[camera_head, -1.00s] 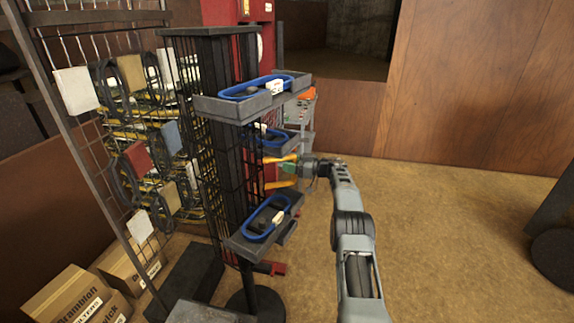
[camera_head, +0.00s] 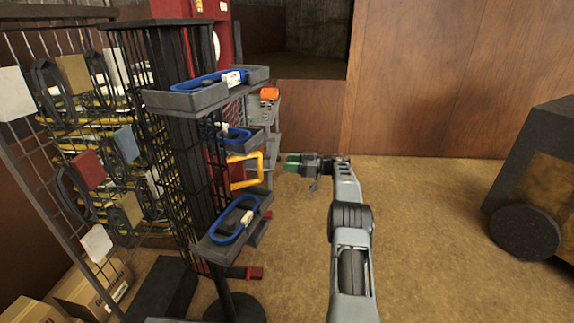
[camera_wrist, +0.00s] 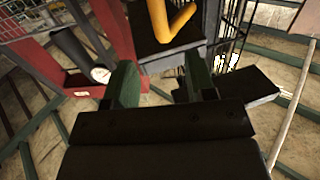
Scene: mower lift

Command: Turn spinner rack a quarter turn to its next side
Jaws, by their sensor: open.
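The spinner rack (camera_head: 182,150) is a dark wire column on a round black base (camera_head: 235,306). Grey trays (camera_head: 185,101) with blue loops (camera_head: 232,222) stick out from the side towards my gripper. A yellow U-shaped handle (camera_head: 261,167) juts from the rack at mid height; part of it shows at the top of the wrist view (camera_wrist: 160,22). My gripper (camera_head: 291,163) is just right of the handle, apart from it. Its green jaws are open in the wrist view (camera_wrist: 160,84), with nothing held between them.
A wire wall panel (camera_head: 60,150) with hanging packets and coils is left of the rack. Cardboard boxes (camera_head: 90,290) lie on the floor below it. A red cabinet (camera_head: 222,45) stands behind the rack. A dark wheeled machine (camera_head: 540,190) is at right. The floor between is clear.

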